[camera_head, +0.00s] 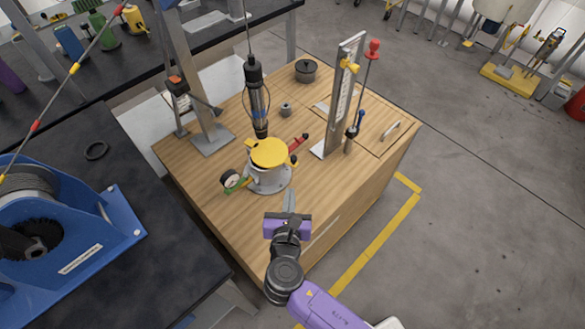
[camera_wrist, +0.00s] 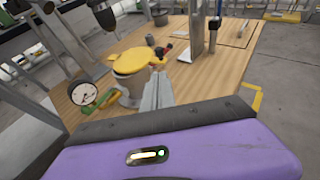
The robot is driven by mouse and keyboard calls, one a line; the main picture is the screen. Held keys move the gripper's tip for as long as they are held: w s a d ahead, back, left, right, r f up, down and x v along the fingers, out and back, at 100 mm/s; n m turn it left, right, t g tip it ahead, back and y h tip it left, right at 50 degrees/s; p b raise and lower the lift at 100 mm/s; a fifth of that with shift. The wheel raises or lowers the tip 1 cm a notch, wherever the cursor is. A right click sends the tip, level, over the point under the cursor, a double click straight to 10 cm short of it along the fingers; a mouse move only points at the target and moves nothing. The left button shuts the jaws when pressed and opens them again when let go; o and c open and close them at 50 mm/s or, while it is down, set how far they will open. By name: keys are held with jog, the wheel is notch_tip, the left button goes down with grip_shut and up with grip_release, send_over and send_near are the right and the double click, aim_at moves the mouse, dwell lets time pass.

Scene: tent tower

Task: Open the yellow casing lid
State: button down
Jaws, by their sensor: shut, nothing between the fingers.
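The yellow casing lid (camera_head: 269,152) sits on top of a grey metal casing (camera_head: 270,178) on the wooden bench. In the wrist view the yellow lid (camera_wrist: 138,58) appears closed on the casing (camera_wrist: 132,84), with a tab at its right side. My gripper (camera_head: 289,200) is shut and empty, in front of the casing and a little to its right in the head view. In the wrist view my gripper's fingers (camera_wrist: 158,92) point forward, just right of the casing. I cannot tell whether they touch it.
A round gauge (camera_head: 231,179) and green handle stand left of the casing, a red-handled valve (camera_head: 299,141) right. A dark cylindrical tool (camera_head: 257,95) hangs behind the lid. Metal uprights (camera_head: 345,90) stand further back. A blue winch (camera_head: 70,230) is on the left table. The bench's front right is clear.

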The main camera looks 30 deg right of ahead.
send_near(293, 162)
jog(key=x, duration=0.5)
jog(key=shift+f, duration=0.25)
jog(key=shift+w+d+f, duration=0.1)
jog(key=shift+w+d, duration=0.25)
jog(key=shift+w, duration=0.25)
